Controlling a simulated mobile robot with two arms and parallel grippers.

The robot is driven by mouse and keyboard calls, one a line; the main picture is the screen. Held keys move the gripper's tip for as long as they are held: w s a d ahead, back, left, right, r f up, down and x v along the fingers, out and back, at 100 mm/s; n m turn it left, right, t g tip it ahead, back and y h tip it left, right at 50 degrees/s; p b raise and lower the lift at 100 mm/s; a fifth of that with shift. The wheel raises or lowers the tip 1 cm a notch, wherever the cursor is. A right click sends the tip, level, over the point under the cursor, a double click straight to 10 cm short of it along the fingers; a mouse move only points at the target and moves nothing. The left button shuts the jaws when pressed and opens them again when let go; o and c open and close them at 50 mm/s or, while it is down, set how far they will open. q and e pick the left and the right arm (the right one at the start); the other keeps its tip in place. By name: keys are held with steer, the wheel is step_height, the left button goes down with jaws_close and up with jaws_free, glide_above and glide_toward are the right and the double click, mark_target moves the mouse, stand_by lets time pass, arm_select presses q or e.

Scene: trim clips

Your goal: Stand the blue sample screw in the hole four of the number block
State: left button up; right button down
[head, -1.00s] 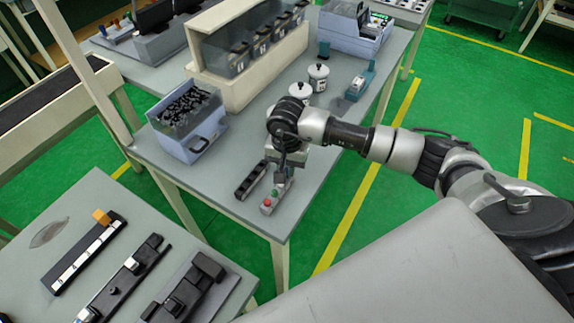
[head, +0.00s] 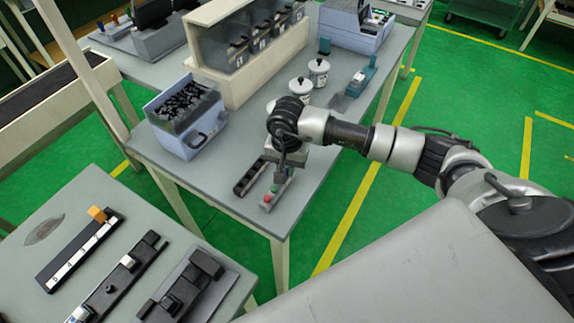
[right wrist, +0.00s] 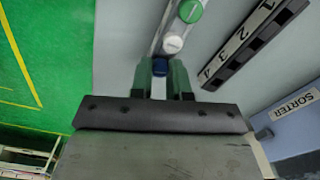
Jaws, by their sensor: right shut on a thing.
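In the head view my right gripper (head: 281,172) points down over the far end of the sample rack (head: 270,201). The rack also holds a white screw (right wrist: 172,44), a green screw (right wrist: 190,11) and a red one (head: 266,198). I cannot tell whether the blue screw is clear of the rack. The dark number block (head: 249,178), with numbers 1 to 4 (right wrist: 254,42), lies beside the rack. My left gripper is out of view.
A blue-grey bin of dark clips (head: 188,115), labelled SORTER in the wrist view, stands left of the block. White lidded pots (head: 300,87) stand behind my gripper. The table's front right corner is clear. Another table with strips (head: 80,250) is at lower left.

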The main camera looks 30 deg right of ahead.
steer(key=c, duration=1)
jaws_free()
step_height(320, 180, up, 11)
steer(key=b, duration=0.2)
steer(key=shift+b, duration=0.35)
steer(key=shift+f, duration=0.1)
